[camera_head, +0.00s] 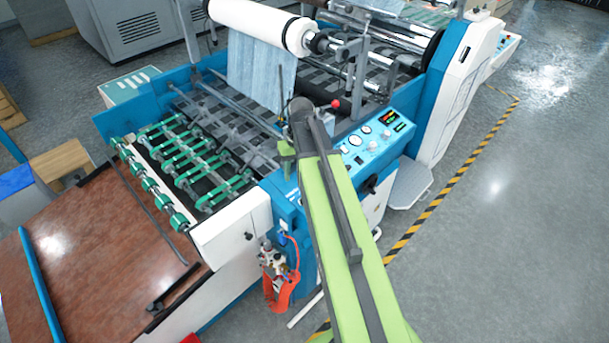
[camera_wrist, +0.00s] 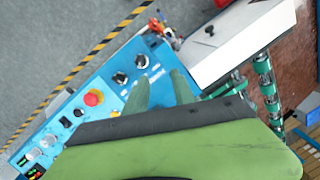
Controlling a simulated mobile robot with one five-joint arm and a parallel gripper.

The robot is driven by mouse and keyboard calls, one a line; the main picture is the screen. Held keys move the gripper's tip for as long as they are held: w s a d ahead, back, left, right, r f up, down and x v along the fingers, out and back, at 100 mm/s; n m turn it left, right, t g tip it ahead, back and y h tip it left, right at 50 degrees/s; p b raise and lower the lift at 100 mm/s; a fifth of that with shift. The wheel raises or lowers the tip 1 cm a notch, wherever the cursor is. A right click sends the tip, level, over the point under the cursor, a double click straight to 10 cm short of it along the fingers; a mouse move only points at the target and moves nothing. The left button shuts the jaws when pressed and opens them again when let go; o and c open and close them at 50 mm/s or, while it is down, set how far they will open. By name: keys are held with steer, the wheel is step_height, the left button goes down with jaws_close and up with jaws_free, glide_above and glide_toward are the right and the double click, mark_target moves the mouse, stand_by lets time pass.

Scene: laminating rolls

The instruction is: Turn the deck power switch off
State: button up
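The blue control panel (camera_wrist: 107,72) of the machine runs diagonally across the wrist view. Two black rotary switches, one (camera_wrist: 120,78) and another (camera_wrist: 142,61), sit on it near my fingertips. I cannot read their labels or tell which is the deck power switch. My gripper (camera_wrist: 160,73) shows two green fingers spread apart with nothing between them, over the panel just beside the upper rotary switch. Whether they touch the panel is unclear. In the head view, the panel (camera_head: 375,145) is partly hidden behind my arm.
A red mushroom button (camera_wrist: 93,98) and several small buttons and gauges lie further along the panel. The white feeder side cover (camera_wrist: 240,40) and green rollers (camera_wrist: 263,80) are close on the right. A yellow-black floor stripe (camera_head: 440,197) borders open floor.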

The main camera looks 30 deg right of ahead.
steer(key=s+d+r+m+p, duration=0.1)
steer(key=s+d+r+p, duration=0.1)
steer(key=d+r, duration=0.3)
steer(key=f+b, duration=0.6)
steer(key=a+f+b, duration=0.1)
steer(key=f+b, duration=0.4)
steer(key=f, duration=0.1)
steer(key=f+b, duration=0.6)
steer(key=shift+w+a+b, duration=0.3)
steer(key=shift+w+a, duration=0.05)
steer(key=shift+w, duration=0.05)
steer(key=shift+r, duration=0.15)
jaws_close()
